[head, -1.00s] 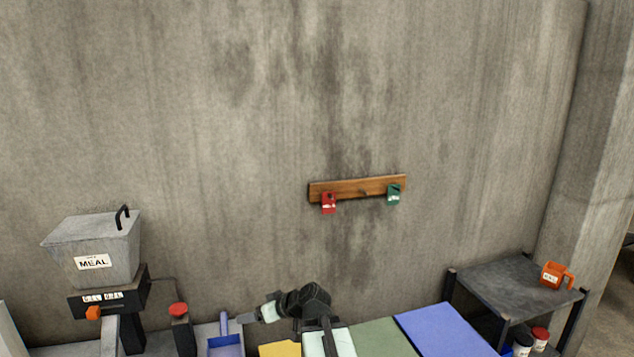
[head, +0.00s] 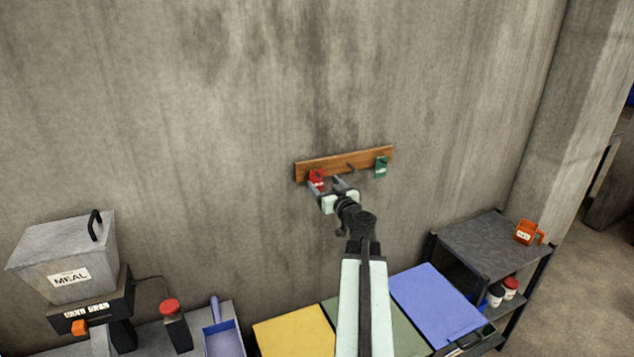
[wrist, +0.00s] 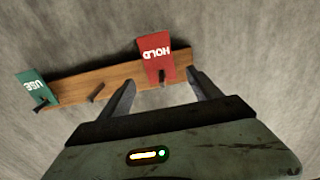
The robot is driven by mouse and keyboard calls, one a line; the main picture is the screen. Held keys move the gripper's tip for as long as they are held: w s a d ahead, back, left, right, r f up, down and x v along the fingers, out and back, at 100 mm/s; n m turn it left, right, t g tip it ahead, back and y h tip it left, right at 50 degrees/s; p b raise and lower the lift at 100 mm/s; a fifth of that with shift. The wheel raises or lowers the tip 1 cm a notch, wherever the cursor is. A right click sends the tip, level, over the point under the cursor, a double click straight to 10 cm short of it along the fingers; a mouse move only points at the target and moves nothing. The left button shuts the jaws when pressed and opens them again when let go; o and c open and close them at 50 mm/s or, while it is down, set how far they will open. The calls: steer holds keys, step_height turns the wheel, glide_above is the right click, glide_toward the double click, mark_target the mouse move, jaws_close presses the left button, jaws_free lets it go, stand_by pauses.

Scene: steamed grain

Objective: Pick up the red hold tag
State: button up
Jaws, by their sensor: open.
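The red hold tag (head: 316,178) hangs at the left end of a wooden peg rail (head: 338,164) on the concrete wall. In the wrist view the red tag (wrist: 155,57) reads HOLD upside down, with a dark peg at its lower edge. My gripper (head: 325,186) is raised to the rail, and its fingers partly cover the tag in the head view. In the wrist view my gripper (wrist: 160,82) is open, its two fingers apart on either side of the tag's peg end. I cannot tell whether a finger touches the tag.
A green USE tag (head: 381,167) hangs at the rail's right end, with a bare peg (wrist: 96,92) between the tags.

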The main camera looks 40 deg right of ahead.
mark_target(318, 176)
steer(key=x, duration=0.5)
steer(key=shift+a, duration=0.1)
steer(key=shift+s, duration=0.2)
steer(key=c, duration=1.4)
steer(key=shift+a+r, duration=0.1)
steer(key=shift+r, duration=0.05)
